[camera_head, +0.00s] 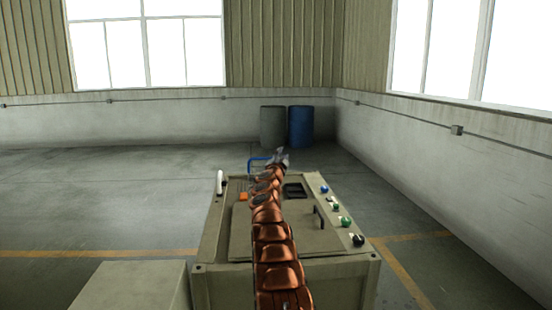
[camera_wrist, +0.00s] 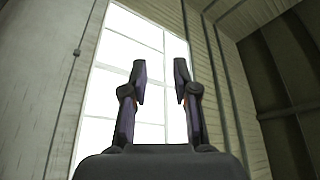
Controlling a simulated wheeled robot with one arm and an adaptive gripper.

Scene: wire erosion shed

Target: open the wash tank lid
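The wash tank (camera_head: 230,280) is a beige box in the middle of the head view. Its lid (camera_head: 242,235) looks like a flat beige panel lying shut on the top. A black bar handle (camera_head: 319,217) stands up near the lid's right side. My copper-coloured arm reaches across the tank and hides the middle of the lid. My gripper (camera_head: 281,158) is above the tank's far edge, away from the handle. In the wrist view my gripper (camera_wrist: 160,75) has its two fingers apart with nothing between them, and it faces a window and the wall.
Several coloured knobs (camera_head: 346,222) line the tank's right edge. A black framed item (camera_head: 293,190) and an orange item (camera_head: 243,197) are on the top. A white cylinder (camera_head: 220,183) is at left. Grey (camera_head: 273,127) and blue (camera_head: 301,127) barrels stand behind.

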